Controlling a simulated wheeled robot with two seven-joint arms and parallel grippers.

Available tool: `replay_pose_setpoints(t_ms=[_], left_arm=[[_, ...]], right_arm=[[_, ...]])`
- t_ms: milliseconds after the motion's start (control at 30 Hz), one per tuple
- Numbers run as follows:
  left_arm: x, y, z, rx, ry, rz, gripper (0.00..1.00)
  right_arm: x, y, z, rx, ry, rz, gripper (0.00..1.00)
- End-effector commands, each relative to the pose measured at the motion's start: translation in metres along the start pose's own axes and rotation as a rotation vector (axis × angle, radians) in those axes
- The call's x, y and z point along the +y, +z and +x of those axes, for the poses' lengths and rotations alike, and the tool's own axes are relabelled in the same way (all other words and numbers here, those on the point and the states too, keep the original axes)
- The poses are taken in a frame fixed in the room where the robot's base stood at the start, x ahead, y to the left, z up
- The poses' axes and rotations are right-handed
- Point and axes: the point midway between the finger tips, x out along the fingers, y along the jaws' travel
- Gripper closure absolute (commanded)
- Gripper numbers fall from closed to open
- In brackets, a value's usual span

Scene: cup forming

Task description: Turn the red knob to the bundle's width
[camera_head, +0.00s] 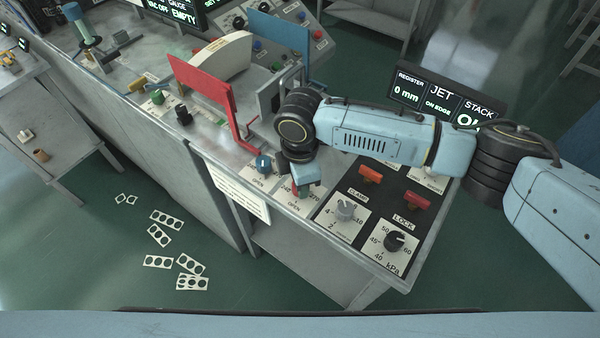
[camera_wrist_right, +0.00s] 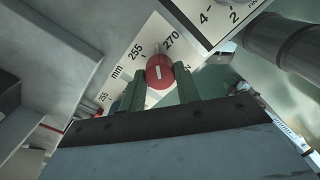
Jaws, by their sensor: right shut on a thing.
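The red knob (camera_wrist_right: 160,70) shows in the right wrist view on a white dial marked in mm, with 255 and 270 readable. A white line marks its face; I cannot tell its exact setting. My right gripper (camera_wrist_right: 160,80) has its two green fingers on either side of the knob and is shut on it. In the head view the right gripper (camera_head: 300,188) reaches down to the panel's front edge and mostly hides the knob. The cream bundle (camera_head: 222,56) stands between a red plate (camera_head: 200,84) and a blue plate (camera_head: 281,33). My left gripper is out of view.
A blue knob (camera_head: 263,164) is left of the right gripper. A display (camera_head: 442,98) reads REGISTER 0 mm. Cut pieces (camera_head: 166,219) lie on the floor.

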Motion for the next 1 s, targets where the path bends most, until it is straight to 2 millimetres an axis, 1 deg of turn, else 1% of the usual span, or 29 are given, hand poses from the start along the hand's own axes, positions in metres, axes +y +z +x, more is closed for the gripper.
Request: replay_pose_setpoints(t_ms=[33, 100, 400, 1000], left_arm=[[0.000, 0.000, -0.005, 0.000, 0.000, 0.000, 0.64], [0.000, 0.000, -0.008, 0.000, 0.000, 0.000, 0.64], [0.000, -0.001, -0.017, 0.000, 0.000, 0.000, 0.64], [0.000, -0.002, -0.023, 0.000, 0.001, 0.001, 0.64]], right_arm=[[-0.001, -0.001, -0.001, 0.001, -0.003, -0.045, 0.91], [-0.001, -0.001, -0.001, 0.002, -0.002, -0.111, 0.91], [-0.001, -0.001, -0.001, 0.002, -0.002, -0.398, 0.91], [-0.001, -0.001, 0.000, 0.003, 0.000, -0.967, 0.91]])
